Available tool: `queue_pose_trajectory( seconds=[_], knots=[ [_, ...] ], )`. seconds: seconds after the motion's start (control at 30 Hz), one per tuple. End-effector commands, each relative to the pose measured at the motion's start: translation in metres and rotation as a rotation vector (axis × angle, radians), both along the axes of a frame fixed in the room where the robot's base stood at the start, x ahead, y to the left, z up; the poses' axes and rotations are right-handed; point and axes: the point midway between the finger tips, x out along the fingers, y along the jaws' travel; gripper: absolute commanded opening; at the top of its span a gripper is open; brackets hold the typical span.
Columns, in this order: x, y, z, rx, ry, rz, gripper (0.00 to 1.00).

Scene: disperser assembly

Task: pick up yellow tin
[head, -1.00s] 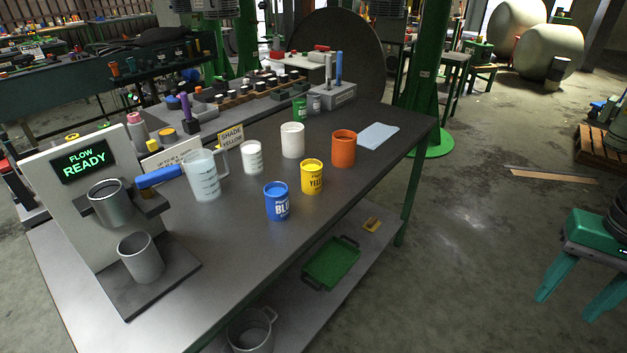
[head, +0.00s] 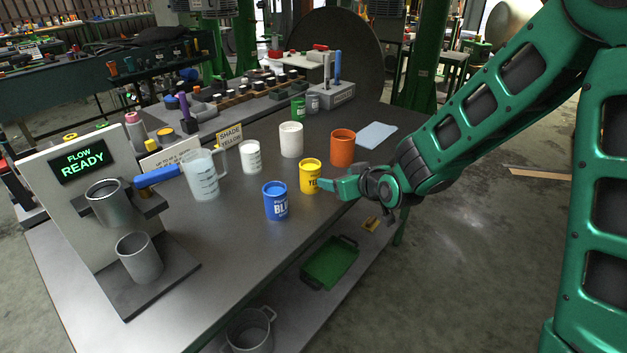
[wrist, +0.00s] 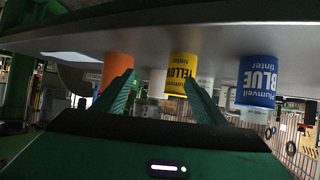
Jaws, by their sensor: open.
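The yellow tin (head: 310,175) stands upright on the grey workbench, between a blue tin and an orange tin. My gripper (head: 322,184) is at its right side in the head view, close to the tin's front. In the wrist view, which looks upside down, the yellow tin (wrist: 183,74) shows beyond and between the two green fingers (wrist: 160,90). The fingers are apart and nothing is held. I cannot tell whether a finger touches the tin.
The blue tin (head: 276,201) stands in front left of the yellow tin, the orange tin (head: 342,148) behind right. The bench's front edge runs below my gripper.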

Motion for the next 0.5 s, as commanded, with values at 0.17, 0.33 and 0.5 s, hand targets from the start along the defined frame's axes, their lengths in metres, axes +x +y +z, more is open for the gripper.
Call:
queue_pose_trajectory(
  seconds=[0.17, 0.33, 0.5],
  knots=[
    [0.003, 0.042, 0.000, 0.063, -0.072, 0.051, 0.65],
    [0.018, 0.055, -0.006, 0.076, -0.086, 0.055, 0.65],
    [0.038, 0.065, -0.015, 0.076, -0.086, 0.053, 0.65]
  ],
)
